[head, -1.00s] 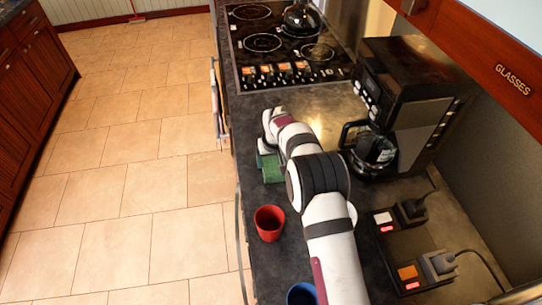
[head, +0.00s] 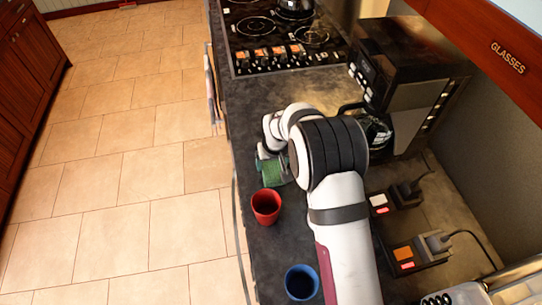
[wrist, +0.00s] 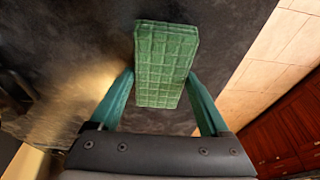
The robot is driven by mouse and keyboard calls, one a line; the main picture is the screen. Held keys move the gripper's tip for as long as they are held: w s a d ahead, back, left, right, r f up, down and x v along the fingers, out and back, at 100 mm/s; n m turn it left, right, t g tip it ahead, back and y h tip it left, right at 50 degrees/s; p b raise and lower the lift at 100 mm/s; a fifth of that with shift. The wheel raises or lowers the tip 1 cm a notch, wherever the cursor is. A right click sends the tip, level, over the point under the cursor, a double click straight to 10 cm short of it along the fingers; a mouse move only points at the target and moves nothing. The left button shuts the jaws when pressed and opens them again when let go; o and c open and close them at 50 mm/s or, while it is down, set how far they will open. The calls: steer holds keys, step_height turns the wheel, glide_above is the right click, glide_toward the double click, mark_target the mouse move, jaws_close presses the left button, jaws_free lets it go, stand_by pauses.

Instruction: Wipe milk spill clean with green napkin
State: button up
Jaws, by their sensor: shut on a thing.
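My gripper (wrist: 160,92) is shut on the green napkin (wrist: 165,60), a thick block-like pad with a grid texture, seen between its two teal fingers in the wrist view. In the head view my gripper (head: 268,160) is over the dark counter, with the napkin (head: 273,173) just behind the red cup. The napkin appears low, at or close to the counter; I cannot tell whether it touches. No milk spill can be made out in either view; my arm hides part of the counter.
A red cup (head: 266,206) stands close in front of the napkin. A blue cup (head: 301,282) is nearer, beside my arm. A coffee machine (head: 408,85) with a pot (head: 378,132) and power outlets (head: 405,256) are on the right. The stove (head: 280,35) is beyond clear counter (head: 265,97).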

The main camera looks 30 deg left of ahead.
mark_target(277, 180)
steer(key=shift+s+d, duration=1.85)
steer(key=shift+w+a, duration=4.95)
steer(key=shift+s+d, duration=4.95)
steer(key=shift+w+a, duration=1.7)
steer(key=shift+a, duration=0.05)
steer(key=shift+w+a+f, duration=0.15)
steer(key=shift+w+a, duration=2.6)
steer(key=shift+w, duration=0.05)
steer(key=shift+w+a, duration=0.35)
steer(key=shift+a, duration=0.05)
